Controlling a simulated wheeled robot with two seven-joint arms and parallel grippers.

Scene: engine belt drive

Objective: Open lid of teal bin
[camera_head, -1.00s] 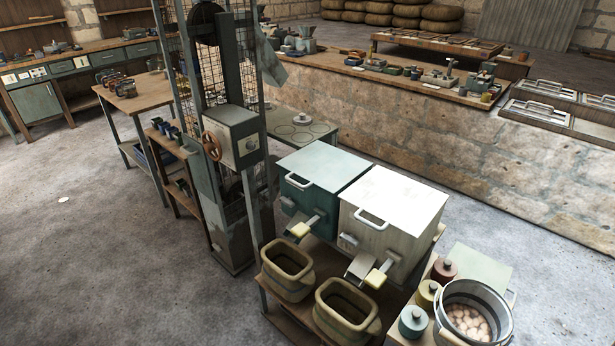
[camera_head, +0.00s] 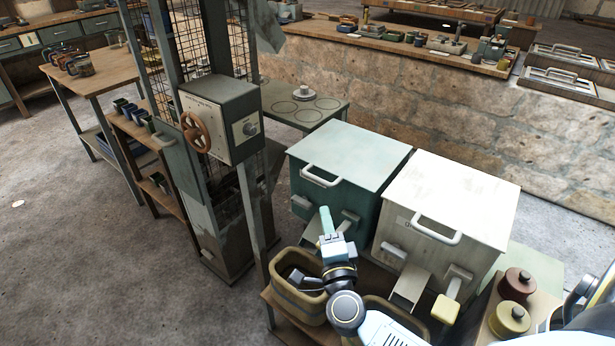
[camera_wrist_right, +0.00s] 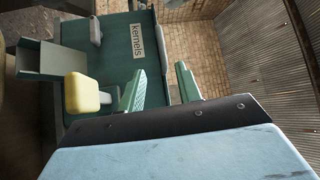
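The teal bin (camera_head: 298,200) stands left of a white bin, with its pale flat lid (camera_head: 350,155) closed. A white loop handle (camera_head: 320,176) is at the lid's front edge. My right gripper (camera_head: 325,218) is in front of the teal bin, below the handle and apart from it; it hides part of the bin's front. In the right wrist view its two teal fingers (camera_wrist_right: 161,88) are spread with nothing between them. That view shows the bin's teal front (camera_wrist_right: 113,60) sideways, with a "kernels" label (camera_wrist_right: 137,41), a chute (camera_wrist_right: 40,60) and a yellow-ended lever (camera_wrist_right: 88,93). My left gripper is not in view.
The white bin (camera_head: 455,195) stands close on the right. A metal post and a machine box with a wheel (camera_head: 195,132) stand to the left. Lidded jars (camera_head: 508,320) are at lower right.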

